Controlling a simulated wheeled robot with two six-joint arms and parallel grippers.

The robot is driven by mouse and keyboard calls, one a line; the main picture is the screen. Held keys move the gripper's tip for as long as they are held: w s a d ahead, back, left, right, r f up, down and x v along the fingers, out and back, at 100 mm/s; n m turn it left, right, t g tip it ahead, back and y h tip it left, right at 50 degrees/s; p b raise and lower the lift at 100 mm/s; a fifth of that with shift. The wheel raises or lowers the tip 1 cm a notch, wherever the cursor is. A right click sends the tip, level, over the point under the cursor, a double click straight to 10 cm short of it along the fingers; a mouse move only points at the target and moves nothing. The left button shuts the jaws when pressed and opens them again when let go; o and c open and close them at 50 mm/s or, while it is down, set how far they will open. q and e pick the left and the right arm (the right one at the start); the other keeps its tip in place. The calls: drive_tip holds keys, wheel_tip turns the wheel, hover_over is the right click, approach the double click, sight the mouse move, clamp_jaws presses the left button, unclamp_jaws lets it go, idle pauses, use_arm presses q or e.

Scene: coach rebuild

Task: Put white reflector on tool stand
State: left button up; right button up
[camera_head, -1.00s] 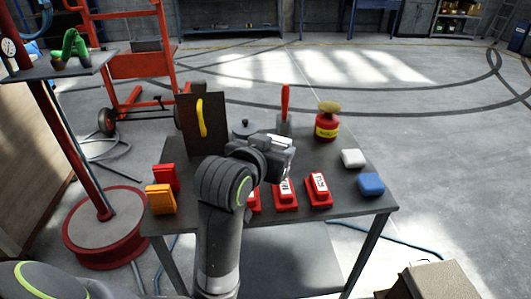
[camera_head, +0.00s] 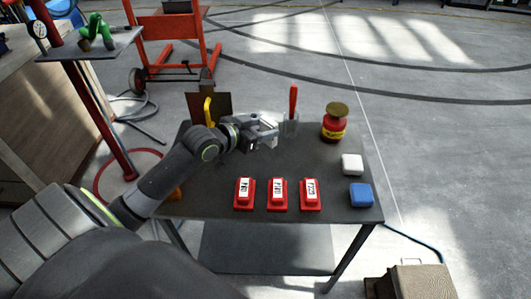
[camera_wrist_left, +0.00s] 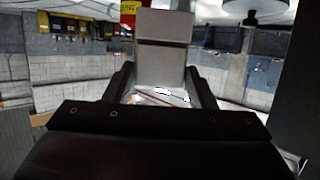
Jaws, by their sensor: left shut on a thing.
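My left gripper (camera_head: 270,132) is above the back middle of the dark table (camera_head: 215,205). It is shut on a pale block, which I take to be the white reflector (camera_wrist_left: 163,58); in the left wrist view it stands between the two fingers. In the head view the gripper mostly hides it. The tool stand (camera_head: 120,42), a small grey tray on a red post, stands at the left, away from the gripper. My right gripper is out of view.
Three red labelled blocks (camera_head: 277,194) line the table's front. A red-handled tool (camera_head: 293,100) stands close beside the gripper. A red-yellow can (camera_head: 334,124), a white block (camera_head: 352,164) and a blue block (camera_head: 361,195) are at the right. My arm covers the table's left side.

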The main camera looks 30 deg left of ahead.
use_arm(q)
wheel_tip(320, 180, down, 8)
drive_tip(key=shift+f+b, duration=0.25)
drive_tip(key=shift+b, duration=0.1)
drive_tip(key=o, duration=0.5)
drive_tip(key=shift+f, duration=0.2)
drive_tip(key=o, duration=0.5)
drive_tip(key=shift+r, duration=0.1)
drive_tip(key=shift+r, duration=0.15)
drive_tip(key=p+v, duration=0.1)
drive_tip(key=v, duration=1.1)
